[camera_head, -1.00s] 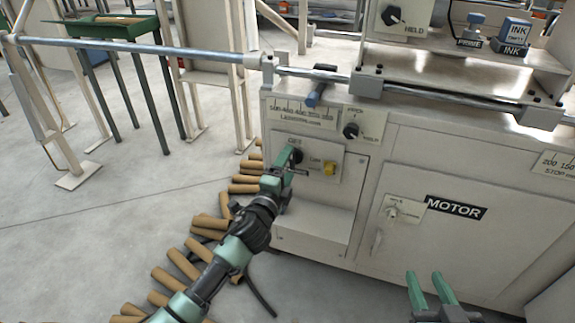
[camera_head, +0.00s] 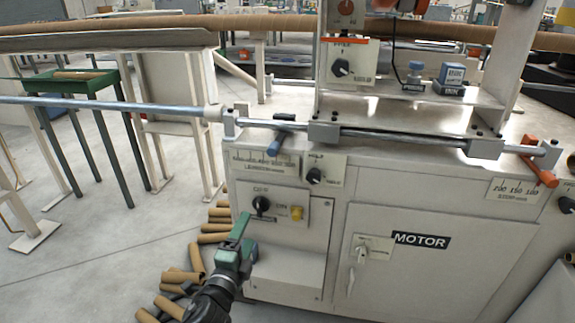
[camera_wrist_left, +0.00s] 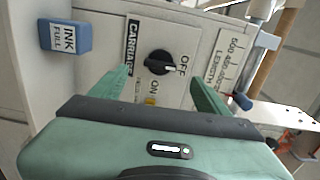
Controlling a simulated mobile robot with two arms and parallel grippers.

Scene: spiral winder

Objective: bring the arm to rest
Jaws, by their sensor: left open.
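My left gripper (camera_head: 243,236) is open and empty in front of the cream machine cabinet, just below and left of a black rotary switch (camera_head: 262,204). In the left wrist view its two green fingers (camera_wrist_left: 160,92) are spread apart, with the switch (camera_wrist_left: 160,62) beyond and between them. The fingers look clear of the switch. Its plate carries OFF and ON marks; I cannot tell for certain which one it points to. My left arm comes up from the bottom of the head view. My right gripper is not in view.
A yellow part (camera_head: 297,213) sits right of the switch. Cardboard tubes (camera_head: 182,277) lie on the floor at left. A steel shaft (camera_head: 110,105) crosses at the left. A MOTOR door (camera_head: 419,239) and an orange handle (camera_head: 538,172) are further right. Open floor lies left.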

